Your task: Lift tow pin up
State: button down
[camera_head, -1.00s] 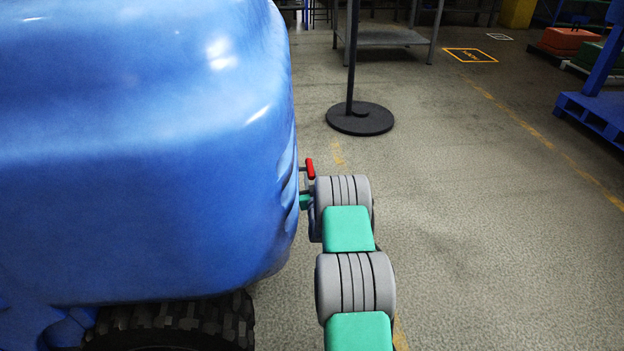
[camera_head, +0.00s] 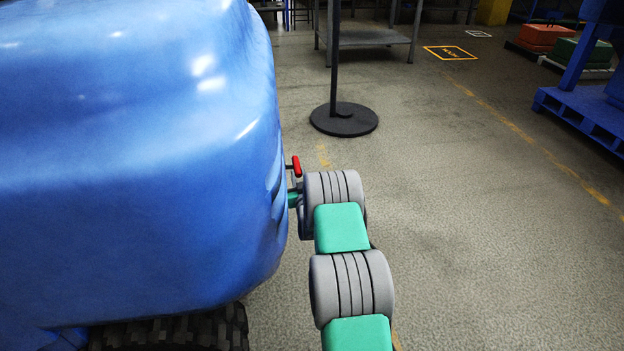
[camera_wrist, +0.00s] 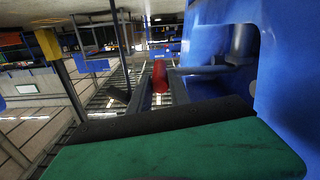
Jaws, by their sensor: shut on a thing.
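The tow pin has a red handle (camera_head: 296,166) that stands at the right side of the large blue machine body (camera_head: 140,150). In the wrist view the red handle (camera_wrist: 159,76) sits between the two grey fingers of my gripper (camera_wrist: 161,90), and a grey bar runs from near it to the blue body (camera_wrist: 285,70). My gripper (camera_head: 293,188) is shut on the tow pin. In the head view my wrist links partly hide the fingers, and the lower end of the pin is hidden.
The blue body stands close along my arm's left. A dark round stand base (camera_head: 344,119) with a post is on the floor ahead. A metal table (camera_head: 370,38) is behind it, and a blue pallet (camera_head: 590,112) is at right. Open floor lies right of my arm.

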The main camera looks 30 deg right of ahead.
notch_tip(320, 180, up, 6)
jog(key=shift+d+f+p, duration=0.1)
jog(key=shift+f+p, duration=0.05)
jog(key=shift+p, duration=0.45)
jog(key=shift+w, duration=0.1)
jog(key=c, duration=1.5)
grip_release()
jog(key=shift+c, duration=0.2)
jog(key=o, duration=0.3)
jog(key=shift+f, duration=0.15)
jog(key=shift+o, duration=0.2)
jog(key=p+v, duration=0.1)
jog(key=v, duration=0.7)
jog(key=shift+p, duration=0.35)
